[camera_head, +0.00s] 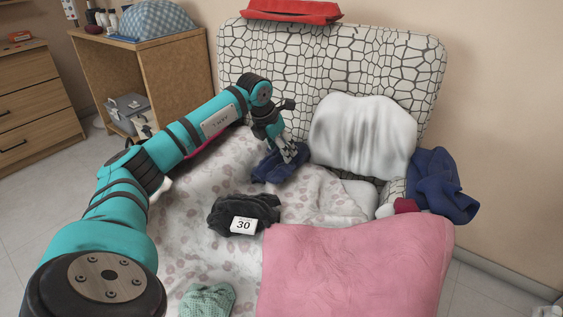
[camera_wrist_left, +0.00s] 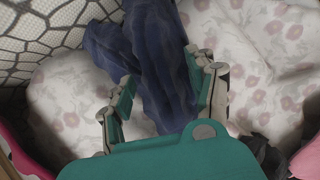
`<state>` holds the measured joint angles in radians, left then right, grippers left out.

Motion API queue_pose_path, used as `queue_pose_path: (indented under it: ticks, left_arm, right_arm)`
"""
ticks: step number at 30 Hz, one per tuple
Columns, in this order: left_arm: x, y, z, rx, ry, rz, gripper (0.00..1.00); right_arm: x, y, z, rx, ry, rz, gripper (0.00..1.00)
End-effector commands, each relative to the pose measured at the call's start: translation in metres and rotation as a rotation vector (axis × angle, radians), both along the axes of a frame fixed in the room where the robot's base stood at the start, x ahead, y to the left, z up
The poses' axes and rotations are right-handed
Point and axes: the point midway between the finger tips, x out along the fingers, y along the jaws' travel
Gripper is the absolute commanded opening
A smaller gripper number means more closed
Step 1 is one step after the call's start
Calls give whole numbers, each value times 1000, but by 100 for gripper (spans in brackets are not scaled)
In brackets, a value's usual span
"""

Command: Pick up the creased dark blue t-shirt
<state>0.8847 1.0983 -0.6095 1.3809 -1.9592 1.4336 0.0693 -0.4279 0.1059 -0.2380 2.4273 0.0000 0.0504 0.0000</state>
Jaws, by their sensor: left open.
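A creased dark blue t-shirt (camera_head: 268,170) lies crumpled on the floral bedding in front of the patterned backrest. It also shows in the left wrist view (camera_wrist_left: 158,65), running between the two fingers. My left gripper (camera_head: 288,154) is open and points down at the t-shirt, with one finger on each side of the cloth in the left wrist view. I cannot tell whether the fingers touch it. The gripper hides part of the t-shirt in the head view. My right gripper is not in view.
A black cloth with a "30" tag (camera_head: 225,214) lies nearer. A pink blanket (camera_head: 350,265) covers the front right. A white pillow (camera_head: 360,135) leans on the backrest (camera_head: 405,70). Another blue garment (camera_head: 440,188) hangs at the right edge. A green cloth (camera_head: 207,300) lies in front.

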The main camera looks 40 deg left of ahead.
Motion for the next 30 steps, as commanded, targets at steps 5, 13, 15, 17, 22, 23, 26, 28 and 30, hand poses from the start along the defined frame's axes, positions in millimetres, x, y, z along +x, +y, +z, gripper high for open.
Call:
queue_pose_path:
  ticks: [5, 13, 15, 17, 22, 23, 26, 28, 30]
  left_arm:
    - [0, 0, 0, 0, 0, 0, 50]
    - [0, 0, 0, 0, 0, 0, 15]
    - [0, 0, 0, 0, 0, 0, 5]
    - [0, 0, 0, 0, 0, 0, 0]
    - [0, 0, 0, 0, -1, 0, 0]
    - [0, 0, 1, 0, -2, 0, 0]
    - [0, 0, 1, 0, -2, 0, 0]
    - [0, 0, 1, 0, -2, 0, 0]
    - [0, 0, 1, 0, -2, 0, 0]
  right_arm:
    - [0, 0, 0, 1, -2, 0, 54]
    - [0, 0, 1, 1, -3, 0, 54]
    - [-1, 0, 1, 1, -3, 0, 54]
    - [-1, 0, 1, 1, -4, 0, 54]
    - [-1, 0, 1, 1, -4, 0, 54]
    - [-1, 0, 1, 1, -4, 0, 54]
    - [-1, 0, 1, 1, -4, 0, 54]
    - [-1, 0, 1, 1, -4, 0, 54]
    - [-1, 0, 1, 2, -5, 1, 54]
